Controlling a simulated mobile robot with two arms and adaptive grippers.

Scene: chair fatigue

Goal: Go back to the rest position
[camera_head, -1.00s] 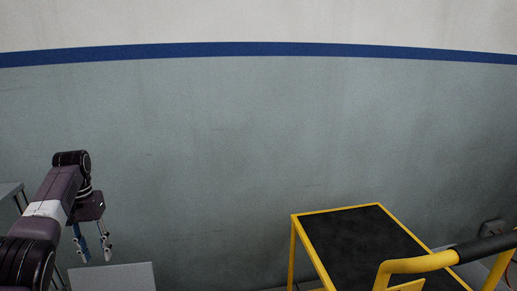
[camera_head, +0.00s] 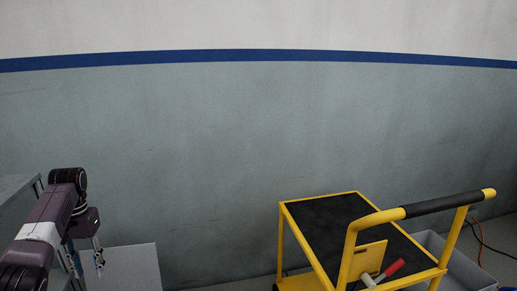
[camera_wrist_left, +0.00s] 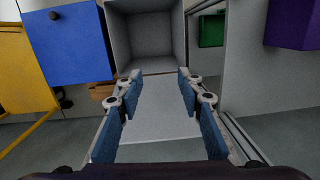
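My left gripper (camera_head: 86,260) hangs at the lower left of the head view, at the end of my dark arm, with nothing visible in it. In the left wrist view my left gripper (camera_wrist_left: 158,100) is open, its two blue-padded fingers wide apart with an empty gap. Beyond the fingers is a pale flat panel (camera_wrist_left: 160,118) and an open grey box-like compartment (camera_wrist_left: 152,35). My right gripper is not in view.
A yellow cart (camera_head: 330,218) with a black top and a handle stands at the lower right. A red-handled hammer (camera_head: 384,273) lies on it. A grey bin (camera_head: 462,268) is beside it. A blue panel (camera_wrist_left: 68,45) and a purple box (camera_wrist_left: 292,25) show in the wrist view. A wall (camera_head: 230,130) runs behind.

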